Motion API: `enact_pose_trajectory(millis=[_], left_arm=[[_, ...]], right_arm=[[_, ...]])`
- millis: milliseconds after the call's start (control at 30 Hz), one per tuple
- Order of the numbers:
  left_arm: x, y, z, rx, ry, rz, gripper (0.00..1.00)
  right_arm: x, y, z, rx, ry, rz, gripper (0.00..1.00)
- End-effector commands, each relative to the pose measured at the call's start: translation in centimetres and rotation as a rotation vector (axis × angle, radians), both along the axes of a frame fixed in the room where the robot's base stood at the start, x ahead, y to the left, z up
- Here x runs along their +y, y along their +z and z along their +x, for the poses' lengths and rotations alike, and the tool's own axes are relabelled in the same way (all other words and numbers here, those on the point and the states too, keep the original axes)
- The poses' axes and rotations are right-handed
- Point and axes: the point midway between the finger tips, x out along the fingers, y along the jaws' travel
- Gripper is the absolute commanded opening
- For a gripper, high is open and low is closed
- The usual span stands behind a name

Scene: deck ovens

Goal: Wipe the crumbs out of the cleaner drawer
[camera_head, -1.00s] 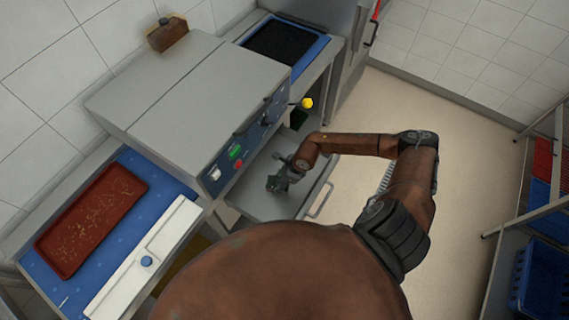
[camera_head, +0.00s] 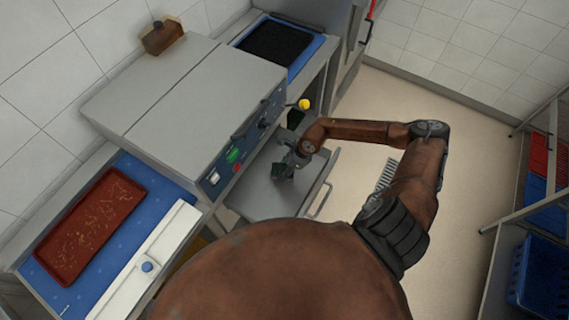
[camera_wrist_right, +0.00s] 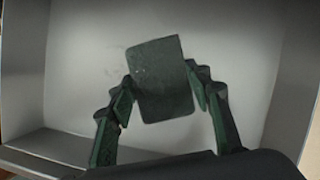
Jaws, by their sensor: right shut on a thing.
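The cleaner drawer (camera_head: 258,196) is a grey metal tray pulled out below the grey machine; its handle (camera_head: 322,200) faces right. My right gripper (camera_head: 284,172) is over the drawer's inside. In the right wrist view the right gripper (camera_wrist_right: 163,95) is shut on a dark green rectangular pad (camera_wrist_right: 160,78), held between its two fingers. The drawer's pale floor and walls (camera_wrist_right: 80,75) surround the pad there. I cannot make out clear crumbs; only faint specks show left of the pad. Whether the pad touches the floor is hard to tell. My left gripper is not in view.
The grey machine (camera_head: 180,95) with a button panel stands directly above the drawer. A red tray with crumbs (camera_head: 90,228) lies on the blue surface at left. A yellow knob (camera_head: 305,104) is near the drawer's far end.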

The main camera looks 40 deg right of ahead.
Motion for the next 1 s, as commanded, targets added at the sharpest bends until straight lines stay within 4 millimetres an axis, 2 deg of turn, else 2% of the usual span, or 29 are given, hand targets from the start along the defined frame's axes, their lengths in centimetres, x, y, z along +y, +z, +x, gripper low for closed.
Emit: enact_pose_trajectory(millis=[33,333,1000], left_arm=[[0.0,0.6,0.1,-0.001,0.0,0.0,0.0],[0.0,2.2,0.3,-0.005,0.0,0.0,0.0],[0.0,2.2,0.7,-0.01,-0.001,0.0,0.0]], right_arm=[[0.0,0.8,0.1,-0.001,0.001,0.0,0.23],[0.3,3.3,0.2,-0.001,0.006,0.0,0.23],[0.4,3.5,0.3,-0.001,0.015,0.001,0.23]])
